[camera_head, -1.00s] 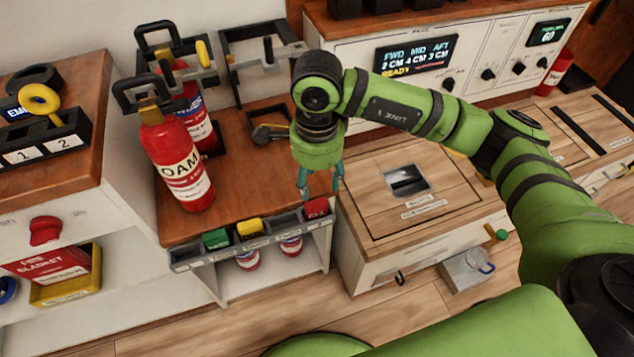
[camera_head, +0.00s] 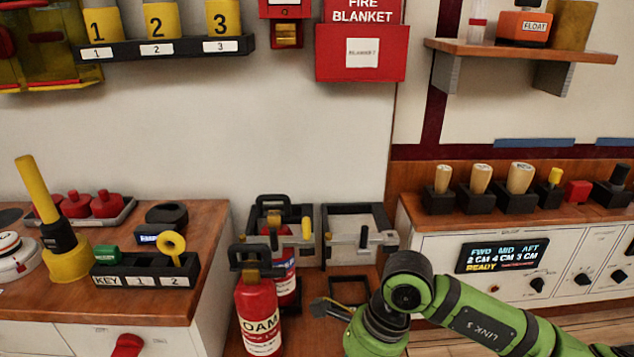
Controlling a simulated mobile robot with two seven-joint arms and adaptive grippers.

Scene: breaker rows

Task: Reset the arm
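My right arm, green with dark joints, comes in from the right in the head view, and its wrist (camera_head: 378,325) is at the bottom centre. It stands over the wooden counter, just right of the foam extinguisher (camera_head: 260,318). The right gripper's fingers are below the picture's edge and hidden. My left arm and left gripper are not in the picture.
Black holders (camera_head: 358,240) stand against the wall behind the extinguishers. A panel with a lit display (camera_head: 502,256) and knobs is at the right, with several wooden-topped handles (camera_head: 481,180) above. A yellow-key block (camera_head: 145,270) sits left. A fire blanket box (camera_head: 362,52) hangs above.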

